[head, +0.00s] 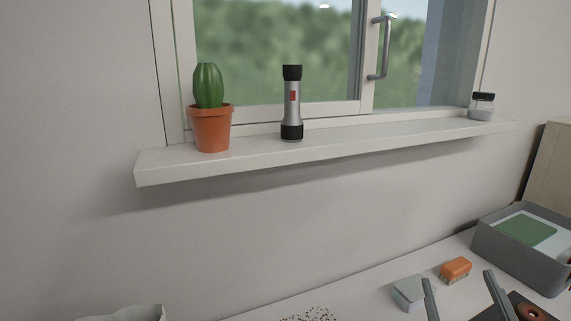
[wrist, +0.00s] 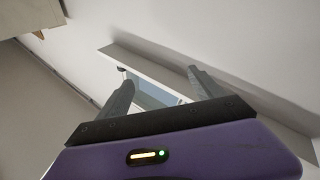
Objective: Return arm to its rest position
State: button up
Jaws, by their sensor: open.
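My gripper (head: 457,276) is at the lower right of the head view, above the table. Only its two grey fingers show there, spread well apart. In the wrist view my gripper (wrist: 156,76) is open, with nothing between its fingers. The purple body of the gripper fills the bottom of that view. The rest of my arm is not in view.
The windowsill (head: 165,168) holds a potted cactus (head: 211,128), a standing flashlight (head: 292,105) and a small jar (head: 482,107).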

jog(key=s+a+f+g+y, duration=0.1)
jog(key=s+f, duration=0.4)
jog(key=s, duration=0.6)
jog(key=s+a+f+m+g+y, duration=0.1)
jog(key=s+a+f+g, duration=0.2)
jog(key=s+f, duration=0.3)
jog(key=s+a+f+m+g+y+p, duration=0.1)
jog(key=s+a+f, duration=0.3)
jog(key=s, duration=1.2)
jog(key=shift+s+f+g, duration=0.4)
jog(key=shift+f+g, duration=0.3)
jog(key=shift+g, duration=0.1)
jog(key=shift+o, duration=0.5)
jog(key=shift+a, duration=0.1)
